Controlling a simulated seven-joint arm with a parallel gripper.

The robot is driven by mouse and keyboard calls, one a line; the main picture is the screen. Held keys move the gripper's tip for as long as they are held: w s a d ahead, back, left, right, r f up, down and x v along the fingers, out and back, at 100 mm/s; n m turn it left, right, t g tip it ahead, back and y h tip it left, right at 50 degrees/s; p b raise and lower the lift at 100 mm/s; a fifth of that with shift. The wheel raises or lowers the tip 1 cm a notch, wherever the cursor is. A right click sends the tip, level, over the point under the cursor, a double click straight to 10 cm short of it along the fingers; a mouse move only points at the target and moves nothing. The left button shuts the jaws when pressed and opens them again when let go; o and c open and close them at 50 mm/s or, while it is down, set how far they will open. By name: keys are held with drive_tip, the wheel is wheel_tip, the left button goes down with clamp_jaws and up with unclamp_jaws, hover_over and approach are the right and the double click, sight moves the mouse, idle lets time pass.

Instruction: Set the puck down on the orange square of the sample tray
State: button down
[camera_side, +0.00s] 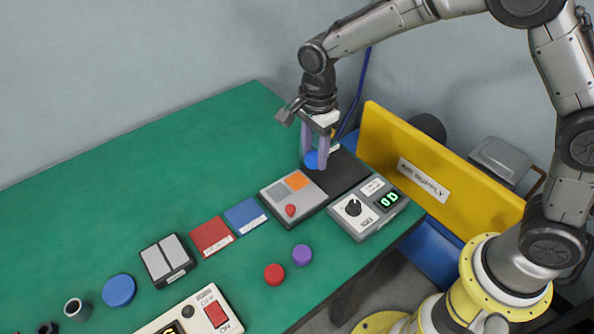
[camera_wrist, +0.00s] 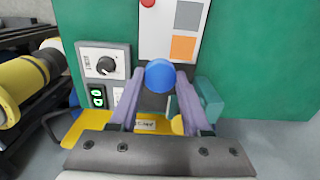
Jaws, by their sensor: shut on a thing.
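My gripper (camera_side: 316,161) is shut on a blue puck (camera_side: 311,160). The puck also shows between the fingertips in the wrist view (camera_wrist: 159,75); its height above the surface is hard to judge. The sample tray (camera_side: 312,208) lies just in front of and left of the gripper in the side view. Its orange square (camera_side: 298,181) is bare, beside a grey square (camera_side: 279,192). The orange square shows beyond the puck in the wrist view (camera_wrist: 183,47). A red piece (camera_side: 290,210) sits on the tray's near part.
A black pad (camera_side: 344,172) lies below and right of the gripper. A dial box (camera_side: 366,207) stands near it, with a yellow air supply panel (camera_side: 450,165) behind. Red (camera_side: 274,274) and purple (camera_side: 302,255) pucks lie in front. Red and blue (camera_side: 246,215) mats lie left of the tray.

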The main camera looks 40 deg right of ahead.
hover_over(297, 181)
wheel_tip(297, 181, down, 6)
drive_tip(key=shift+s+r, duration=0.1)
drive_tip(key=shift+r, duration=0.1)
drive_tip(key=shift+f, duration=1.55)
drive_tip(key=shift+f, duration=0.1)
drive_tip(key=shift+c, duration=1.8)
unclamp_jaws()
wheel_tip(297, 181, up, 12)
drive_tip(key=shift+r, duration=0.2)
